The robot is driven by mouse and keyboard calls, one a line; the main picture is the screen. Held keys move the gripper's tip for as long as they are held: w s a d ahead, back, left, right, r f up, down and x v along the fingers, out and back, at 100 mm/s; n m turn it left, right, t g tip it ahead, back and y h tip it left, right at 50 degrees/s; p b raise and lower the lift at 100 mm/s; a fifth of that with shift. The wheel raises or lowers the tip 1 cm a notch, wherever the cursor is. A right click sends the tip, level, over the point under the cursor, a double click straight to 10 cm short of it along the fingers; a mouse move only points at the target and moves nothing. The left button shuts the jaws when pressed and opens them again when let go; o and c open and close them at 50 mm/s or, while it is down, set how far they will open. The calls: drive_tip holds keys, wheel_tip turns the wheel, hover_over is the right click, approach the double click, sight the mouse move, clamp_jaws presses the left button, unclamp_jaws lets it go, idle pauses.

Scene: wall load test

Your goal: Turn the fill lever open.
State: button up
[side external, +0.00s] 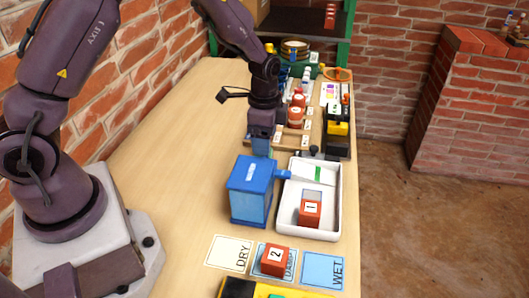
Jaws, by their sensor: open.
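A blue tank (250,190) with a small white label on top stands on the bench, left of a white tray (332,215). A short blue spout (283,174) sticks out of its right side toward the tray. My gripper (262,135) points down just behind the tank and is open. No lever can be made out clearly. I cannot tell whether the gripper touches anything.
A red brick marked 1 (310,209) sits in the tray. A red brick marked 2 (275,261) lies on the middle card, between the DRY card (229,253) and WET card (324,270). Racks with red blocks (296,115) stand behind. The bench's left side (170,150) is clear.

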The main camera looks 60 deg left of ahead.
wheel_tip(320, 180, down, 5)
drive_tip(key=shift+r, duration=0.1)
idle(0.3)
drive_tip(key=c, duration=0.7)
drive_tip(key=shift+o, duration=0.2)
